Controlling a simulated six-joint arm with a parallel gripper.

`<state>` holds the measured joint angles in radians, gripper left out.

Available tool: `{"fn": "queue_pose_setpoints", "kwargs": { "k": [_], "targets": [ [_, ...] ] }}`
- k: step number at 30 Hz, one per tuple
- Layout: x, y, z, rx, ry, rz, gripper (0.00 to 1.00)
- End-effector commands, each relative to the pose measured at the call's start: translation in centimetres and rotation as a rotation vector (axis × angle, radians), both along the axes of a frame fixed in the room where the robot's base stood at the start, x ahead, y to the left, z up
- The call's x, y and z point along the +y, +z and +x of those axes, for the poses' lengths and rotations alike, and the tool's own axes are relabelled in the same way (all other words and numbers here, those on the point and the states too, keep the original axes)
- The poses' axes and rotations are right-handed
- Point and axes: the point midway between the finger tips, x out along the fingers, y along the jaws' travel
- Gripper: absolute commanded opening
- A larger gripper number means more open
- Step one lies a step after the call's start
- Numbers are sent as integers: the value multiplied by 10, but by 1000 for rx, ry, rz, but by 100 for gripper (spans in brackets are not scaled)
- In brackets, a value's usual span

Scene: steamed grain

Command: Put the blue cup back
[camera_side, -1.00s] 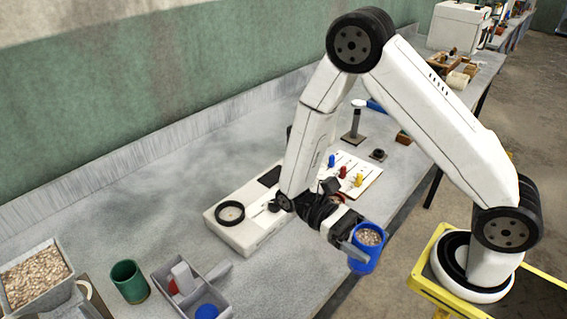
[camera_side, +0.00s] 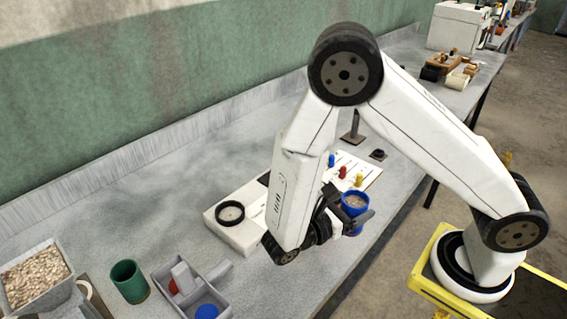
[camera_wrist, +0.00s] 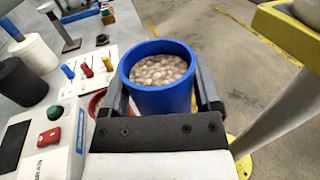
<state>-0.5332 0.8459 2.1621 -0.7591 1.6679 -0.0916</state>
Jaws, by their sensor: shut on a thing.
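The blue cup (camera_side: 354,205) is upright and holds pale grain in the side view. It also shows large in the wrist view (camera_wrist: 160,98), with grain up near its rim. My gripper (camera_side: 352,224) is shut on the cup, with one finger on each side of it in the wrist view (camera_wrist: 160,100). The cup is near the bench's front edge, by the white board with coloured pegs (camera_side: 350,172). I cannot tell whether its base touches anything. A red ring (camera_wrist: 97,103) shows partly behind the cup in the wrist view.
A white device with a black ring (camera_side: 230,213) stands left of my gripper. A green cup (camera_side: 129,281), a grey divided tray (camera_side: 222,291) and a grain bin (camera_side: 35,277) are at front left. A dark stand (camera_side: 352,138) is behind. The bench between has bare room.

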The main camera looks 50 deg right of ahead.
Motion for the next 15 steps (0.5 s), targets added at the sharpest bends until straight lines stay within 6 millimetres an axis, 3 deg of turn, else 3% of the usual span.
{"fn": "queue_pose_setpoints", "kwargs": {
  "k": [9,15],
  "targets": [
    [21,-1,46,1,409,1,2],
    [37,-3,66,0,590,0,2]
  ]
}}
